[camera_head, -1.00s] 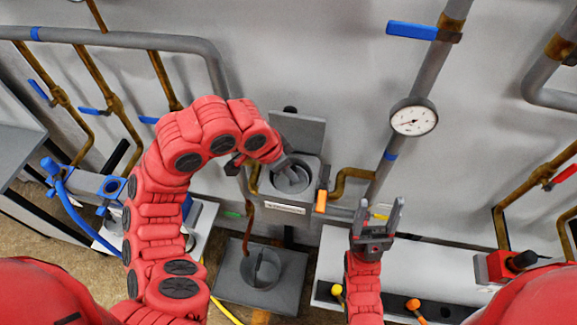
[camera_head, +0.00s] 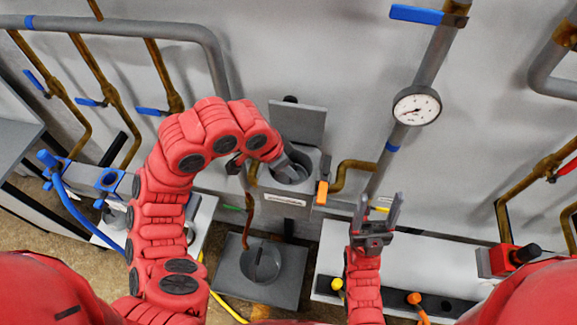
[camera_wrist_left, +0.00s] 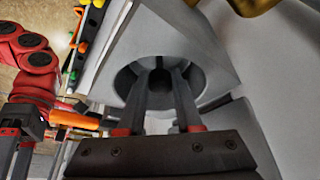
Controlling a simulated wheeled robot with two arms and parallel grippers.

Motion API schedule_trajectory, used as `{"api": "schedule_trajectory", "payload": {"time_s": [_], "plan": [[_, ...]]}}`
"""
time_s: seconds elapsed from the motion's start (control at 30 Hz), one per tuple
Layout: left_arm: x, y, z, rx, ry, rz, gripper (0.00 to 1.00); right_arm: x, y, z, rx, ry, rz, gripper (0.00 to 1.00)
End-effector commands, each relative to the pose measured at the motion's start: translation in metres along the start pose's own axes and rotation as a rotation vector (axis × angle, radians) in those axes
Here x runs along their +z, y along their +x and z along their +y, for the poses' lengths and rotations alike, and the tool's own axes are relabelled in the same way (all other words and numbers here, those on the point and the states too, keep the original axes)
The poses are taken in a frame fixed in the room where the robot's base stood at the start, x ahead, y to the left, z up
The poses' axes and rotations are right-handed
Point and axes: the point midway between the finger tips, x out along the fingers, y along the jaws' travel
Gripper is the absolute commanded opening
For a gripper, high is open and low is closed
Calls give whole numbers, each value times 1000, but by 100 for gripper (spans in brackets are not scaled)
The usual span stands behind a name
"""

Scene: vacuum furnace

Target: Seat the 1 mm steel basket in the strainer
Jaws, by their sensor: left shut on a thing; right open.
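The strainer (camera_head: 285,199) is a grey box on the wall pipes with a round top opening and its lid (camera_head: 298,122) standing open behind. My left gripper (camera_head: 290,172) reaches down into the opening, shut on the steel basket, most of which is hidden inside. In the left wrist view the strainer (camera_wrist_left: 195,35) surrounds both fingers (camera_wrist_left: 160,75), and the basket between them is dark and hard to make out. My right gripper (camera_head: 378,212) is open and empty, right of the strainer and apart from it.
A grey block (camera_head: 228,283) with a round, barred piece (camera_head: 262,261) stands on the floor below the strainer. An orange-handled valve (camera_head: 322,192) sits close at the strainer's right. A pressure gauge (camera_head: 417,105) and a white bench (camera_head: 335,245) are further right.

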Motion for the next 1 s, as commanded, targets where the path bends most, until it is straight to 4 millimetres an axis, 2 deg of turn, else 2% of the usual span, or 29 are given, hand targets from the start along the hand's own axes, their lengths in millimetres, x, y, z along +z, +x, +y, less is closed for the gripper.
{"api": "schedule_trajectory", "payload": {"time_s": [0.8, 0.83, 1.0], "plan": [[2, 6, 0, 0, 0, 0, 0, 0, 1, 0, 0, 0, 0, 64], [2, 6, 0, -1, 0, 1, 39, 0, 1, 0, 0, 0, 0, 64], [2, 6, 0, 0, 0, 0, 68, 0, 1, 0, 0, 0, 0, 64]]}}
